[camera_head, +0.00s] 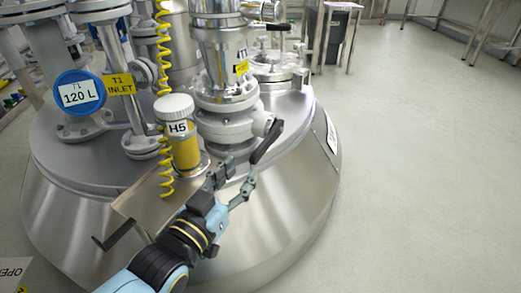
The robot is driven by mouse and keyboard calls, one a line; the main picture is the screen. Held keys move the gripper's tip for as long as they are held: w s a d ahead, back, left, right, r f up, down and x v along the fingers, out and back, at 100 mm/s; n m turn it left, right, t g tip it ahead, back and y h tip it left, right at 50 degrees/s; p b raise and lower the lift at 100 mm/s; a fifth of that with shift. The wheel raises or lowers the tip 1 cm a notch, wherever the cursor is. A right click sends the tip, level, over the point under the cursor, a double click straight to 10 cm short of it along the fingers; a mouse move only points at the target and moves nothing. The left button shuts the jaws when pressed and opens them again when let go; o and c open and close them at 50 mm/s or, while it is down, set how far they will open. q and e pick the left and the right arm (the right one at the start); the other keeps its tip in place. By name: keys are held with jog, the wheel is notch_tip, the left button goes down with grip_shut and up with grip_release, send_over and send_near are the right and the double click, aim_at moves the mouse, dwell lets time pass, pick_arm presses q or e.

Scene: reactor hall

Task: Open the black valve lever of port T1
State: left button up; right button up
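The black valve lever (266,142) sits on the right side of the grey flanged valve (222,128) on top of the steel vessel. It slants from upper right down to lower left. A small yellow label (241,67) is on the pipe body above; I cannot read it surely. My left gripper (241,171) is just below the lever's lower end, its two fingers apart. The right fingertip is close to the lever's end; I cannot tell whether they touch. Nothing shows between the fingers. My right gripper is out of view.
A jar marked H5 (183,152) with yellow contents stands left of the gripper, by a steel shelf (152,207). A yellow coiled hose (164,60) hangs behind. A blue T1 120 L disc (79,92) and T1 INLET tag (119,86) are left.

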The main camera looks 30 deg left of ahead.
aim_at(252, 160)
pick_arm(q)
jog(key=w+b, duration=0.2)
jog(key=w, duration=0.5)
jog(key=shift+w+d+f, duration=0.1)
jog(key=shift+w+f, duration=0.05)
jog(key=shift+w, duration=0.6)
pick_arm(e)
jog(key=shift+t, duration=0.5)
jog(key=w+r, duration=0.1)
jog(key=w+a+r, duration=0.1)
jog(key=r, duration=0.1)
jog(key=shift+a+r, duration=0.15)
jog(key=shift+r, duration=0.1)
pick_arm(q)
jog(key=shift+c, duration=0.3)
grip_shut()
